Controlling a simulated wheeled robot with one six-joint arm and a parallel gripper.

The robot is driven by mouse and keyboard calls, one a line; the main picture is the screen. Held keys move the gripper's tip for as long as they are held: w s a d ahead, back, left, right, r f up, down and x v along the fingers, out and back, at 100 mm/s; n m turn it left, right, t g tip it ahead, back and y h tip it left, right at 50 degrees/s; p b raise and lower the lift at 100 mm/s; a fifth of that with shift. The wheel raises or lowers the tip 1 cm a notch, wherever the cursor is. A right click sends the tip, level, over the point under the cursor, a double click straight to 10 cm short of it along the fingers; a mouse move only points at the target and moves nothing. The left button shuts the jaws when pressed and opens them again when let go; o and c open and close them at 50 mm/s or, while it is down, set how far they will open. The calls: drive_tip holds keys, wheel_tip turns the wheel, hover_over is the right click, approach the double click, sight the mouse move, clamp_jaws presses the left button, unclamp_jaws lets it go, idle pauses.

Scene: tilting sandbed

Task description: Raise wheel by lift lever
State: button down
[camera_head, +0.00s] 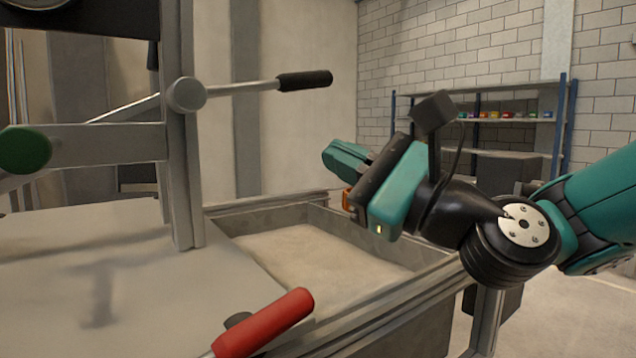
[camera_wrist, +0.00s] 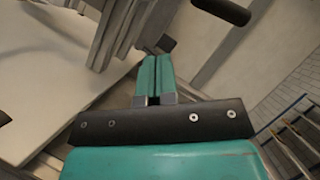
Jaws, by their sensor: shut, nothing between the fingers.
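A lever with a black grip (camera_head: 304,79) sticks out to the right from a round pivot (camera_head: 187,94) on the grey upright post (camera_head: 181,150). It is close to level, tilted slightly up at its grip end. The black grip also shows at the top of the wrist view (camera_wrist: 222,10). My gripper (camera_head: 336,154) is right of the post and below the black grip, apart from both. Its two teal fingers are together in the wrist view (camera_wrist: 157,62), with nothing between them. I cannot make out the wheel for certain; a dark round part is cut off at the top left.
A red-handled lever (camera_head: 265,323) is at the front, and a green knob (camera_head: 25,149) is at the left. A sand-filled box (camera_head: 300,245) lies below my gripper. A shelf with small coloured items (camera_head: 500,117) stands at the back wall.

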sight(266, 85)
drive_tip(key=w+d+m+t+b, duration=0.1)
drive_tip(key=m+t, duration=0.1)
drive_tip(key=m, duration=0.1)
drive_tip(key=w+d+f+m+t+h+b, duration=0.1)
drive_tip(key=m+t, duration=0.1)
drive_tip(key=m, duration=0.1)
drive_tip(key=w+d+f+m+t+h+b, duration=0.1)
drive_tip(key=d+m+t, duration=0.1)
drive_tip(key=m, duration=0.1)
drive_tip(key=shift+w+f, duration=0.1)
drive_tip(key=shift+f, duration=0.05)
drive_tip(key=s+r+p+x, duration=0.1)
drive_tip(key=r+p+x, duration=0.1)
drive_tip(key=p+x, duration=0.9)
drive_tip(key=shift+w+a+r, duration=0.25)
drive_tip(key=shift+w+r, duration=0.1)
drive_tip(key=shift+r, duration=0.35)
drive_tip(key=shift+p, duration=0.35)
